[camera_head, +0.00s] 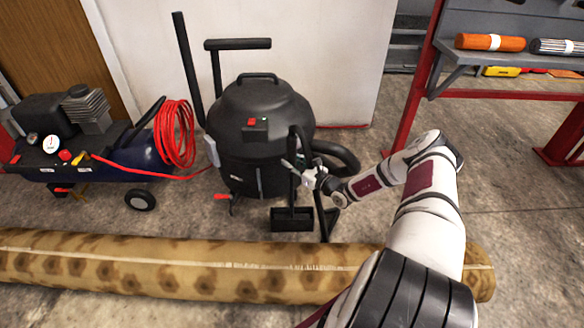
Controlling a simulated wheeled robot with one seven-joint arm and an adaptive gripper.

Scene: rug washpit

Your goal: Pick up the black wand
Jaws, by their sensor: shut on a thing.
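The black wand (292,196) stands nearly upright in front of the black drum-shaped vacuum (262,118), with a wide dark foot at its lower end by the floor. My gripper (298,170) reaches in from the right and is shut on the wand's middle part. The fingers are small in the picture, and they hide part of the wand. I cannot tell whether the foot touches the floor.
A rolled patterned rug (180,267) lies across the floor in front. A compressor (85,145) with a red coiled hose (174,134) stands at left. A red-framed shelf (500,95) stands at right. A red line runs towards the vacuum.

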